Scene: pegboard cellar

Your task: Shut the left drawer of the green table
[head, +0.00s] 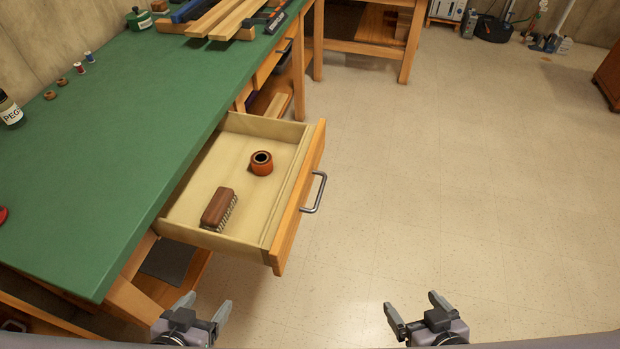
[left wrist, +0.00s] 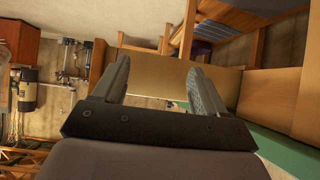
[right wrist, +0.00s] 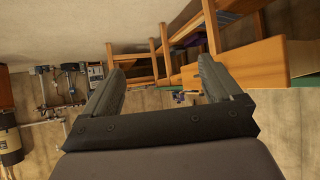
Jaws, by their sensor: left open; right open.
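The left drawer (head: 290,200) of the green table (head: 100,140) is pulled well out, with a metal bar handle (head: 317,193) on its wooden front. Inside lie a brown brush (head: 217,207) and an orange-brown ring-shaped roll (head: 262,163). My left gripper (head: 207,303) is open and empty, below the drawer's near corner in the head view. My right gripper (head: 411,308) is open and empty over the floor, to the right of the drawer and apart from it. The left wrist view shows the open left fingers (left wrist: 158,85); the right wrist view shows the open right fingers (right wrist: 165,85).
Another wooden table (head: 365,45) stands behind. The pale floor (head: 450,170) right of the drawer is clear.

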